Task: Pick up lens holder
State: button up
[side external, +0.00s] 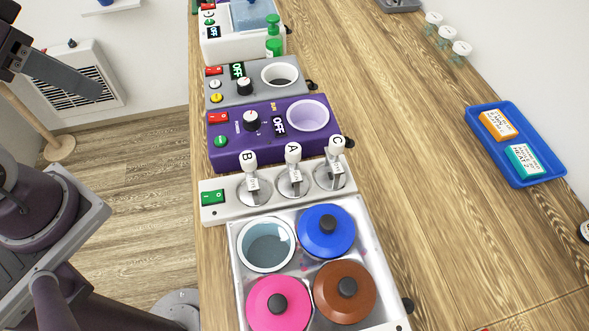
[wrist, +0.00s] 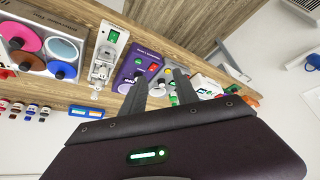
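I cannot make out a lens holder for certain in either view. My gripper (wrist: 162,73) shows in the wrist view with its two dark fingers apart and nothing seen between them. It is open. In the side external view a grey, finger-like part of my arm shows at the upper left, away from the worktop. The wooden worktop (side external: 400,150) carries a row of devices along its left edge.
A metal bath with lidded pots (side external: 327,231), a white unit with knobs A, B and C (side external: 212,212), a purple device (side external: 228,159) and a grey device (side external: 223,93) line the edge. A blue tray (side external: 541,181) holds two small boxes. The worktop's middle is clear.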

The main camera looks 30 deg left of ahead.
jog(key=shift+o, duration=1.3)
